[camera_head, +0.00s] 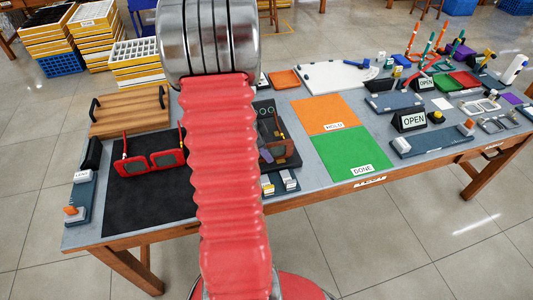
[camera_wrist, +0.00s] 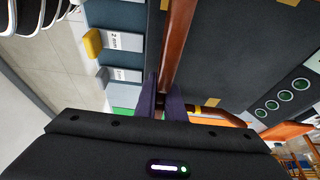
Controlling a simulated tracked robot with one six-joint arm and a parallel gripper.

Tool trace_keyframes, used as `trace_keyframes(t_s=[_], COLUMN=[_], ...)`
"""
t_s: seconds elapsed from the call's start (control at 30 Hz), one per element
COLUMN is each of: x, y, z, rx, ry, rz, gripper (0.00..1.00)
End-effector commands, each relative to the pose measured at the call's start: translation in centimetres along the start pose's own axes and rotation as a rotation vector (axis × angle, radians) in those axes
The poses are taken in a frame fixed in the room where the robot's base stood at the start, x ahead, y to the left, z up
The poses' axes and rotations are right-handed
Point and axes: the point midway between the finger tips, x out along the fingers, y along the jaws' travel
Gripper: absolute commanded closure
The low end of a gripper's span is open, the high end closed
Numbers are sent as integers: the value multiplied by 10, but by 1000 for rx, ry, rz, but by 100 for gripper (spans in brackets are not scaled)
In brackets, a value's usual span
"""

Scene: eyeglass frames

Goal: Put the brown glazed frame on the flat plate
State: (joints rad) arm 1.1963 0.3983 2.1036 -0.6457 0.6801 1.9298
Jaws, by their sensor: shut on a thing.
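My gripper (camera_wrist: 162,104) is shut on a brown bar, part of the brown glazed frame (camera_wrist: 178,45), in the wrist view. The bar runs up from between the dark purple fingers, and a gold piece shows beside them. A brown part of the frame (camera_head: 279,128) shows just right of my arm, over a dark stand. I cannot tell whether it touches the stand. A dark flat slab (camera_head: 394,103) lies right of the orange sheet; I cannot tell whether it is the flat plate.
Red glasses (camera_head: 150,161) lie on a black mat (camera_head: 135,207) at left. Orange HOLD (camera_head: 325,112) and green DONE (camera_head: 345,150) sheets are clear. Labelled blocks (camera_head: 280,182) sit by the front edge. An OPEN sign (camera_head: 411,120) and several tools crowd the right.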

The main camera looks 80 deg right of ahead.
Motion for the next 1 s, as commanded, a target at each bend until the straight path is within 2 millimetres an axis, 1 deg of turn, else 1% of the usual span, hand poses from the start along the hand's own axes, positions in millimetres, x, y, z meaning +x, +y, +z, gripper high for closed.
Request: trace_keyframes(t_s=[0.27, 1.0], x=[0, 9], y=[0, 0], z=[0, 4], rx=[0, 0], ry=[0, 0], rz=[-1, -1], gripper=[100, 100])
